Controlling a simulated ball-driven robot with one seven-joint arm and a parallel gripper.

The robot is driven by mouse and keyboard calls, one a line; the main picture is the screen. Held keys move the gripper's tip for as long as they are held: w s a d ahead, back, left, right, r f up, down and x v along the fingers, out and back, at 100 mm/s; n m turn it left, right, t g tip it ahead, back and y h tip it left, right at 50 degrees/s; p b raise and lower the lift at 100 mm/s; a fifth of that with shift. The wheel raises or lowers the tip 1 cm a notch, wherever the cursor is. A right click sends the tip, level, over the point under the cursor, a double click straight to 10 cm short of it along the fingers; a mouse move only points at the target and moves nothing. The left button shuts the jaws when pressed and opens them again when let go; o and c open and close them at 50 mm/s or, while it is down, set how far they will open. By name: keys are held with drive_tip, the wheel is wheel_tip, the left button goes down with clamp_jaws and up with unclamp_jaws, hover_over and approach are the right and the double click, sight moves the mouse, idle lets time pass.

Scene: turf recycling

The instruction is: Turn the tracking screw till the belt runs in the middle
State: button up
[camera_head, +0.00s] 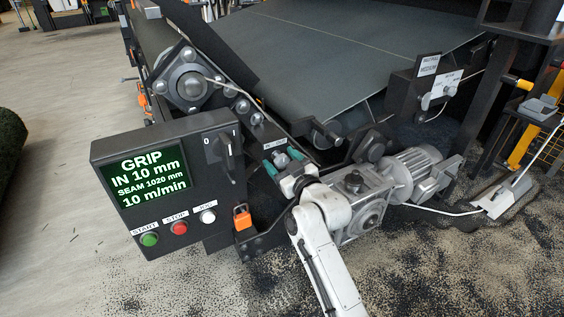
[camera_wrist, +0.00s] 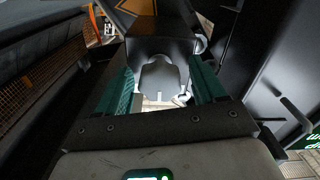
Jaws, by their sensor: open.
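The belt (camera_head: 330,48) is a wide dark grey-green band with a thin pale line across it; I cannot tell from its edges whether it runs in the middle. My gripper (camera_head: 281,161), with teal finger pads, is at the near side of the belt frame, below the end bearing (camera_head: 190,84). Its jaws are open. In the wrist view a pale grey rounded piece (camera_wrist: 160,78), perhaps the tracking screw's head, shows in the gap between the pads. I see no clear contact with either pad. My gripper hides part of the screw area in the head view.
A control box (camera_head: 112,157) at left has a screen (camera_head: 150,177) reading "GRIP IN 10 mm, SEAM 1020 mm, 10 m/min", several buttons and a 0/1 switch (camera_head: 225,146). An orange padlock (camera_head: 242,218) hangs below. A gearmotor (camera_head: 418,170) is close right of my gripper. Dark crumbs litter the floor.

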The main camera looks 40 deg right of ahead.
drive_tip(key=c, duration=1.1)
drive_tip(key=shift+o, duration=0.2)
drive_tip(key=shift+m+p, duration=0.3)
drive_tip(key=shift+p, duration=0.05)
drive_tip(key=m+p, duration=0.2)
drive_tip(key=shift+r+m+p, duration=0.2)
drive_tip(key=shift+m+p, duration=0.1)
drive_tip(key=shift+p, duration=0.1)
drive_tip(key=m+p, duration=0.2)
drive_tip(key=shift+m, duration=0.4)
drive_tip(key=m+p, duration=0.1)
drive_tip(key=m, duration=0.1)
drive_tip(key=m+p, duration=0.2)
drive_tip(key=m, duration=0.1)
drive_tip(key=shift+d+f+m, duration=0.1)
drive_tip(key=shift+f+m, duration=0.1)
drive_tip(key=shift+m, duration=0.1)
drive_tip(key=o, duration=1.1)
drive_tip(key=shift+c, duration=0.2)
